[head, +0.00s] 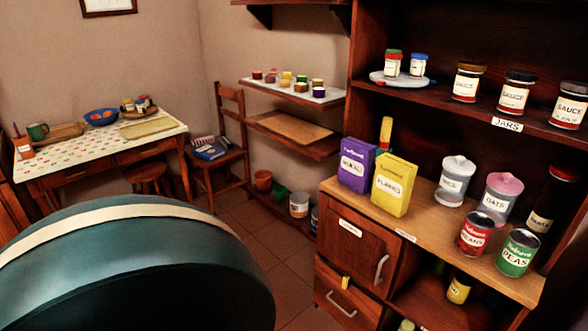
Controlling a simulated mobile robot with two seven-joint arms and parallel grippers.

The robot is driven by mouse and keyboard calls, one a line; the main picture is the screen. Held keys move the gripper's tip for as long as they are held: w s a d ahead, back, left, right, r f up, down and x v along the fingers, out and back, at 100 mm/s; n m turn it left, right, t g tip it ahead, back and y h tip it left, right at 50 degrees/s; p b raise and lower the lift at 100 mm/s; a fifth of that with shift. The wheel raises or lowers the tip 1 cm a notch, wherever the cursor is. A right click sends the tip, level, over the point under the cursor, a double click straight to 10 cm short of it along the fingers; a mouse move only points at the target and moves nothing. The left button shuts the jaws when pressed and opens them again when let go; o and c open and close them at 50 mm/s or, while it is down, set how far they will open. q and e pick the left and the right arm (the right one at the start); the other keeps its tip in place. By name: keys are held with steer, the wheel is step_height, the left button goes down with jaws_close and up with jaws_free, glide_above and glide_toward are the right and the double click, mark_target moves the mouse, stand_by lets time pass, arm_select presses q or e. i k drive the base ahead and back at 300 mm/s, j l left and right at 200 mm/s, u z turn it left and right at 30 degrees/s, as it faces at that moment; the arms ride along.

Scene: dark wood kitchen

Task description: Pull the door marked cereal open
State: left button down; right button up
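A dark wood door (356,250) is in the front of the cabinet at the lower middle right of the head view, under the wooden counter. A small white label (350,228) is at its top; its print is too small to read. A curved metal handle (381,268) is on the door's right side. The door looks closed, flush with the cabinet front. Neither of my grippers is in view.
On the counter (430,222) above the door stand a purple box (356,166), a yellow box (393,186), canisters and cans. Below the door is a drawer (347,298) with a metal handle. Tiled floor (285,262) left of the cabinet is clear.

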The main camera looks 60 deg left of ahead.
mark_target(368, 250)
steer(key=u, duration=1.35)
